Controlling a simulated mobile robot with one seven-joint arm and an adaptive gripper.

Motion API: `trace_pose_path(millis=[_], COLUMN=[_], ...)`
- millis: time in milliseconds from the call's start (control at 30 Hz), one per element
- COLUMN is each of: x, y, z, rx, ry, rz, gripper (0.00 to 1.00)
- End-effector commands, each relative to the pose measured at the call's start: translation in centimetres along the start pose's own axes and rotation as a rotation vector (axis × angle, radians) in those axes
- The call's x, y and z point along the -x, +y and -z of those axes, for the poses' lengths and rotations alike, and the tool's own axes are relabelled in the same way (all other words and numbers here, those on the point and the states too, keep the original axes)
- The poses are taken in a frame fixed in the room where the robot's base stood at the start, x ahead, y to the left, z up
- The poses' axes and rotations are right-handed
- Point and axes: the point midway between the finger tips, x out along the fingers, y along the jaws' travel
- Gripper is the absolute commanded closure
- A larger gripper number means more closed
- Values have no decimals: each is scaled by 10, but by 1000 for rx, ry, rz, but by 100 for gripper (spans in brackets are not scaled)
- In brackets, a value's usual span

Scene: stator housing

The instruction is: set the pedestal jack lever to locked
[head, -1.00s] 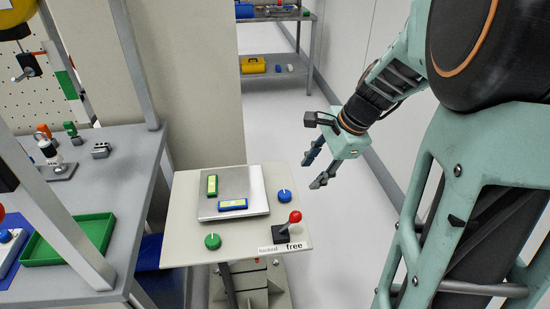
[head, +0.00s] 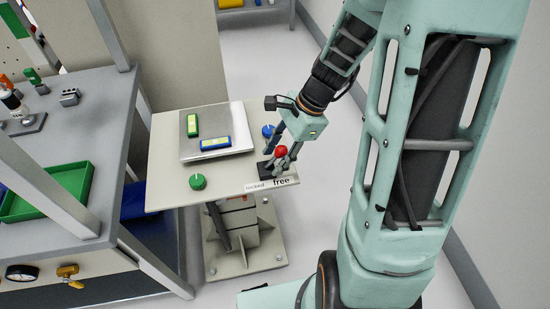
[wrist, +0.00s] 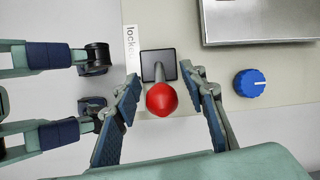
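The pedestal jack lever has a red ball knob (head: 281,151) on a short stalk rising from a dark square base, at the front right corner of the pedestal top. In the head view a label strip (head: 257,187) beside it reads "locked" at left and "free" at right. My gripper (head: 280,160) is at the lever with its fingers open. In the wrist view the red knob (wrist: 161,100) lies between the two fingers, with gaps visible beside it. The dark base (wrist: 157,64) shows beyond the knob, and the "free" end of the label is hidden there.
A blue dial (head: 268,131) stands close to my gripper; a green dial (head: 197,181) is farther left. A grey workbench (head: 85,130) stands at left.

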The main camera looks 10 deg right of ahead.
Motion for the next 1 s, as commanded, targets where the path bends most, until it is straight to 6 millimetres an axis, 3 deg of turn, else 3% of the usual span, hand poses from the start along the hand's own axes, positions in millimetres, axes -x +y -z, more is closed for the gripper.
trace_pose_path(millis=[367, 700, 1000], x=[-6, -5, -5], y=[0, 0, 0], z=[0, 0, 0], rx=[0, 0, 0], ry=[1, 1, 2], rz=[1, 1, 1], gripper=[62, 100, 100])
